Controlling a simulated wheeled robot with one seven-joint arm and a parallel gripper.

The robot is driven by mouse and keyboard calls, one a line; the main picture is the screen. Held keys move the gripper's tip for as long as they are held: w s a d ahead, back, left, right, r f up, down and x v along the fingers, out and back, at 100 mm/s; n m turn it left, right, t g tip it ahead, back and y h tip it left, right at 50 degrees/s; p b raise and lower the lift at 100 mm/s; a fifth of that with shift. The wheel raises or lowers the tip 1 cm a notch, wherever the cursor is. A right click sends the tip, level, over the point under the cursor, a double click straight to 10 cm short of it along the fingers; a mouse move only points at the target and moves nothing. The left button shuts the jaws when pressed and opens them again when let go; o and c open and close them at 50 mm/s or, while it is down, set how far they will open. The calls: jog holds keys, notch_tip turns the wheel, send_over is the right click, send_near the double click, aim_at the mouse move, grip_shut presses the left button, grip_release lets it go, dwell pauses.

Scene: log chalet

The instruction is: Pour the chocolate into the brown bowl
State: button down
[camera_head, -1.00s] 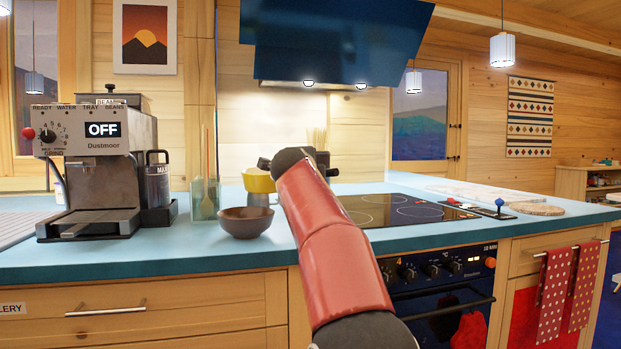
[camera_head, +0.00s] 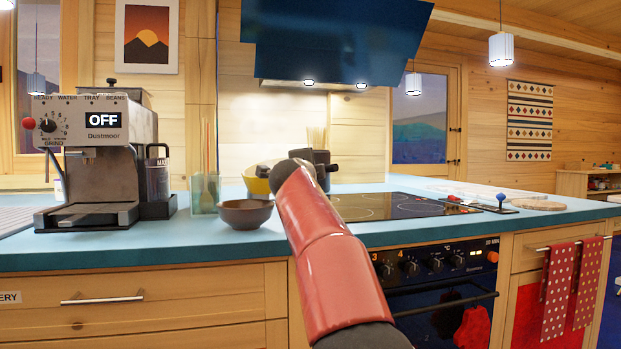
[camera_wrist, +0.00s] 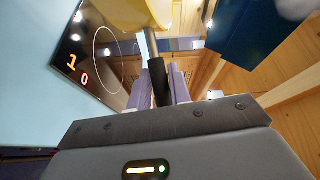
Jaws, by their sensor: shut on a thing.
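The brown bowl (camera_head: 245,213) stands upright on the blue counter, left of the cooktop. A yellow vessel (camera_head: 256,183) is just behind and above it, apparently tilted; my red arm and the bowl partly hide it. The wrist view shows the yellow vessel (camera_wrist: 135,12) at the top, with a dark handle (camera_wrist: 158,82) reaching down to my gripper (camera_wrist: 165,88). My gripper is shut on this handle. In the head view the gripper is mostly behind my arm.
A coffee machine (camera_head: 95,165) stands at the left on the counter. A clear container (camera_head: 204,194) is just left of the bowl. The black cooktop (camera_head: 390,207) lies to the right, with a range hood (camera_head: 340,40) above. The counter in front of the bowl is clear.

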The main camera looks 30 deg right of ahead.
jog(key=shift+s+a+r+n+t+h+b, duration=0.15)
jog(key=shift+n+t+h+b, duration=0.2)
jog(key=shift+b, duration=0.6)
jog(key=shift+a+r+n+t+h+b, duration=0.15)
jog(key=shift+n+t+b, duration=0.3)
jog(key=shift+b, duration=0.5)
jog(key=shift+s+a+r+n+t+h+b, duration=0.1)
jog(key=shift+a+n+t+h+b, duration=0.15)
jog(key=shift+t+b, duration=0.5)
jog(key=shift+s+a+n+t+b, duration=0.15)
jog(key=shift+n+t+b, duration=0.4)
jog(key=shift+b, duration=0.85)
jog(key=shift+w+a+n+t+b, duration=0.1)
jog(key=shift+a+n+t+b, duration=0.25)
jog(key=shift+b, duration=1.05)
jog(key=shift+s+a+r+n+t+h, duration=0.15)
jog(key=shift+n+t+h, duration=0.1)
jog(key=shift+n+t, duration=0.3)
jog(key=shift+s+n+t, duration=0.1)
jog(key=shift+n+t, duration=0.2)
jog(key=shift+n+t, duration=0.5)
jog(key=a+r+p, duration=0.1)
jog(key=p, duration=0.1)
jog(key=r+p, duration=0.1)
jog(key=p, duration=0.2)
jog(key=a+r+p, duration=0.1)
jog(key=r+p, duration=0.1)
jog(key=shift+s+a+r+p, duration=0.1)
jog(key=shift+s+a+p, duration=0.2)
